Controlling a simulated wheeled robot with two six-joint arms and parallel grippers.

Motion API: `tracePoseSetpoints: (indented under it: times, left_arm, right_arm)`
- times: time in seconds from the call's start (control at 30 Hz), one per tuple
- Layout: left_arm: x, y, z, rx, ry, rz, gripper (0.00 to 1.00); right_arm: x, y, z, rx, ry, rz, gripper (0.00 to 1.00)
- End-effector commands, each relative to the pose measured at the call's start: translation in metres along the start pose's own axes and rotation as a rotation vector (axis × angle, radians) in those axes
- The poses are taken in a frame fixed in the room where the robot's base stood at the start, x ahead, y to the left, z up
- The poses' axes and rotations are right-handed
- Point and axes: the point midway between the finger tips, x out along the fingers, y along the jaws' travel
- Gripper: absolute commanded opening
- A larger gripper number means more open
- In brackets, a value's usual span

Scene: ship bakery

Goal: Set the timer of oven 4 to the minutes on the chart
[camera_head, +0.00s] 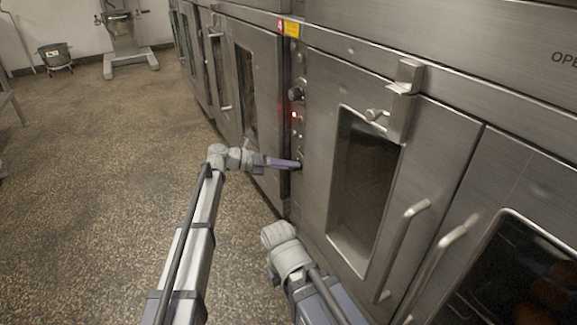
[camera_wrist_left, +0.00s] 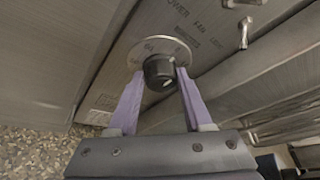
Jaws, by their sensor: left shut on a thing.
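The oven 4 control panel (camera_head: 297,75) is a narrow upright strip beside a steel oven door, under a red label with a 4 (camera_head: 281,25). My left gripper (camera_head: 298,164) reaches its lower part from the left. In the left wrist view, the purple fingers of my left gripper (camera_wrist_left: 160,75) are shut on a black timer knob (camera_wrist_left: 158,71) with a pale pointer mark. A round pale dial plate (camera_wrist_left: 150,47) surrounds the knob; its scale is too blurred to read surely. In the head view the gripper hides this knob. No minutes chart is readable. My right gripper is out of view.
Another dark knob (camera_head: 295,93) and a lit red lamp (camera_head: 293,115) sit higher on the panel. The door handle (camera_head: 404,100) juts out to the right. A mixer (camera_head: 122,35) and a bowl (camera_head: 55,57) stand far back. The floor at left is clear.

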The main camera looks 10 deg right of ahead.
Motion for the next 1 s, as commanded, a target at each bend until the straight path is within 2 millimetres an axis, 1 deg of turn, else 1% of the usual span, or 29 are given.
tracePoseSetpoints:
  times: [0.27,0.6,1.0]
  left_arm:
    - [0.0,-0.005,0.001,0.13,0.004,0.058,0.0]
    - [0.002,-0.007,-0.001,0.418,0.018,0.189,0.0]
    - [0.004,-0.008,-0.004,0.764,0.033,0.347,0.0]
  right_arm:
    - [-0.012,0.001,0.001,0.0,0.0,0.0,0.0]
    - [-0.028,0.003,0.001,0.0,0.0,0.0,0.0]
    - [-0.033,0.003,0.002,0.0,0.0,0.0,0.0]
